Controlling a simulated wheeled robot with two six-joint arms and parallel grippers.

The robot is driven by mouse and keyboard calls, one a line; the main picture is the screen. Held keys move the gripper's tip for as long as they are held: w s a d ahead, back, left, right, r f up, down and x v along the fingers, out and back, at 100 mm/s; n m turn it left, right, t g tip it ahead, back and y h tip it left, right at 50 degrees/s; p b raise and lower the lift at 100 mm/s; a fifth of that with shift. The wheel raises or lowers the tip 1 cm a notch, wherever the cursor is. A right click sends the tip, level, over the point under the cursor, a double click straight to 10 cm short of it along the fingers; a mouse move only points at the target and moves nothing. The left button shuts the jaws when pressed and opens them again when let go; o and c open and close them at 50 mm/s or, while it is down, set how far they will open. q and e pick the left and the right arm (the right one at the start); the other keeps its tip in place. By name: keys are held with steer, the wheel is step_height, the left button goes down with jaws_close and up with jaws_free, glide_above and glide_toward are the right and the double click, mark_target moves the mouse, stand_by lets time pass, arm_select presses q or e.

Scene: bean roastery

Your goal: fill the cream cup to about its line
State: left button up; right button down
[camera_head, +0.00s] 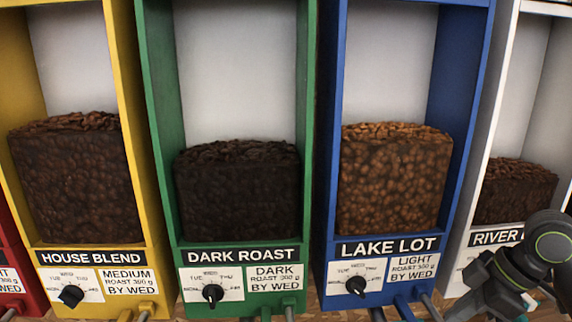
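The cream cup does not show in this view. My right arm comes in at the lower right, and part of its wrist and gripper (490,288) shows in front of the white bin, beside the lower right of the blue bin. Its fingertips are not clear, so I cannot tell whether it is open or holds anything. My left gripper is not in view. Bean bins stand in a row: yellow HOUSE BLEND (131,130), green DARK ROAST (157,130), blue LAKE LOT (464,130) and white RIVER, its label (494,236) partly hidden by my arm. Each holds brown beans.
A red bin (22,275) shows at the left edge. Dials sit under the names: HOUSE BLEND dial (70,296), DARK ROAST dial (212,294), LAKE LOT dial (355,286). Cards read MEDIUM, DARK and LIGHT roast, 300 g, BY WED. Rods and spout-like parts are cut off below.

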steer(key=shift+f, duration=0.3)
steer(key=shift+f+b, duration=1)
steer(key=shift+f, duration=0.5)
steer(key=shift+r, duration=0.1)
stand_by(1.3)
step_height(320, 180, up, 9)
steer(key=p, duration=0.9)
steer(key=shift+f, duration=0.3)
